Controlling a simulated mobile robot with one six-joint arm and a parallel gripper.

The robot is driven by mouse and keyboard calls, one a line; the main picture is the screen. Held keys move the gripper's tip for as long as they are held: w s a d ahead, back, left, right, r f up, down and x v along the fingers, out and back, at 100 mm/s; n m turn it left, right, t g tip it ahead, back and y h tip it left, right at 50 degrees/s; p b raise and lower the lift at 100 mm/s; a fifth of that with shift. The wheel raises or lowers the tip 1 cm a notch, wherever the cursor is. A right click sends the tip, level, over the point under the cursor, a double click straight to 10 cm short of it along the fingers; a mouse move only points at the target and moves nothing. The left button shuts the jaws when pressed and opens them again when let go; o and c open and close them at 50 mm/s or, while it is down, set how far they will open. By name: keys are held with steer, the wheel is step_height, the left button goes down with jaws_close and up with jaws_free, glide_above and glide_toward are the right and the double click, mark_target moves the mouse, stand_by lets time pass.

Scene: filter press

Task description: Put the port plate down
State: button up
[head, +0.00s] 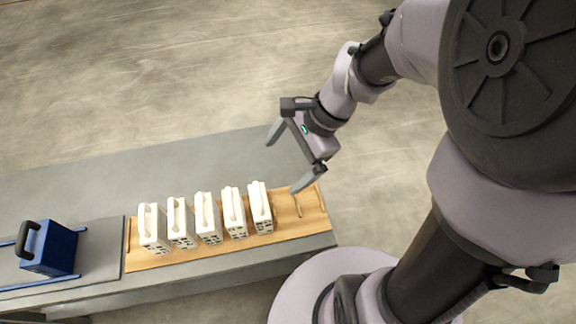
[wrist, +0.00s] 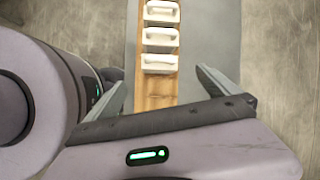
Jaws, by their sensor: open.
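My gripper (head: 281,160) is open and empty, above the right end of the bench. In the wrist view its fingers (wrist: 160,88) are spread wide, with nothing between them but the board below. Several white plates with handles stand upright in a row on a wooden board; the rightmost plate (head: 260,207) is nearest my gripper. In the wrist view the closest plate (wrist: 158,63) lies just beyond the fingertips. I cannot tell which one is the port plate.
The wooden board (head: 290,226) has bare room with slots at its right end. A blue block with a dark handle (head: 52,250) sits on rails at the left. The grey bench top (head: 150,170) behind the row is clear.

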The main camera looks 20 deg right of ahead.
steer(key=s+r+n+t+h, duration=0.3)
steer(key=s+r+n+t, duration=0.2)
steer(key=s+r+n, duration=0.4)
step_height(320, 180, up, 3)
steer(key=shift+s+d+f+n, duration=0.2)
steer(key=shift+s+d+n, duration=0.1)
steer(key=shift+n, duration=0.7)
step_height(320, 180, down, 9)
steer(key=b, duration=0.9)
steer(key=shift+f, duration=0.2)
steer(key=shift+s, duration=0.1)
